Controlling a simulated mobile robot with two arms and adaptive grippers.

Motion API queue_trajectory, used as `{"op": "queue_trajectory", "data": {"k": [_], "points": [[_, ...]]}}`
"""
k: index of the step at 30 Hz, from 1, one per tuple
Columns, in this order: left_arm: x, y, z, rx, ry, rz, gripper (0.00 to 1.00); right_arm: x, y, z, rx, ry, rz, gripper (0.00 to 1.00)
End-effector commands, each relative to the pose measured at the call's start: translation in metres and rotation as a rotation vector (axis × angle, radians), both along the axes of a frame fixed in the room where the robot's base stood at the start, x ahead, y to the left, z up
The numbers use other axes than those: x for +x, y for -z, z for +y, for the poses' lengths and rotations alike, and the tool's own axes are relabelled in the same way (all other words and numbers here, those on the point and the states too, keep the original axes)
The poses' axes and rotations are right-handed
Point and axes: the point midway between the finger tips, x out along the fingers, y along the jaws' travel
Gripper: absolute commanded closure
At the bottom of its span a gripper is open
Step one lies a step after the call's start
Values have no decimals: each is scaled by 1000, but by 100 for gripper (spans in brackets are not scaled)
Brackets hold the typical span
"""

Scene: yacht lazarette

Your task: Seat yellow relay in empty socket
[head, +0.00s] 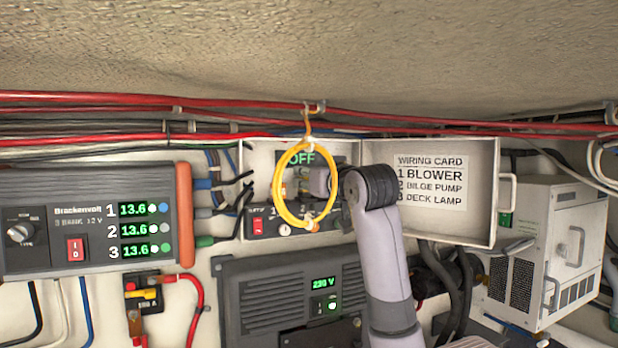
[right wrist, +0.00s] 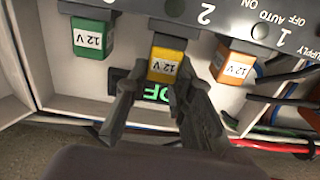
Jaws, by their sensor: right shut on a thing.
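The yellow relay (right wrist: 167,62), marked 12 V, sits between the fingertips of my right gripper (right wrist: 158,88) in the right wrist view. The gripper is shut on it. The relay's far end is at the edge of the grey socket panel (right wrist: 188,22), by the number 2, between a green relay (right wrist: 91,40) and an orange relay (right wrist: 233,66). I cannot tell whether its pins are in the socket. In the head view my right gripper (head: 318,182) reaches into the open box, partly hidden behind a yellow cable loop. My left gripper is not in view.
The yellow cable loop (head: 279,182) hangs in front of the box (head: 256,160). The open lid (head: 477,222) with a wiring card is at the right. A charger (head: 85,215) is at the left, an inverter (head: 262,292) below. Red cables (head: 420,117) run above.

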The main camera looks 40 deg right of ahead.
Motion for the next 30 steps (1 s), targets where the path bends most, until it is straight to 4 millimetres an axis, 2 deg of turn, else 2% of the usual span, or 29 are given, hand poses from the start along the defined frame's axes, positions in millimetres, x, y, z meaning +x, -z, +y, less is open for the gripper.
{"op": "queue_trajectory", "data": {"k": [13, 14, 24, 30], "points": [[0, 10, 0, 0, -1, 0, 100, 0, 12, 0, 0, 0, -1, 100], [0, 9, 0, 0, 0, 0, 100, 0, 11, 0, 0, 0, -1, 76], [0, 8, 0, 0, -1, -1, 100, 0, 10, 0, 0, 0, -1, 54], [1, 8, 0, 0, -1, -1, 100, 0, 10, 0, 0, 0, 0, 54]]}}
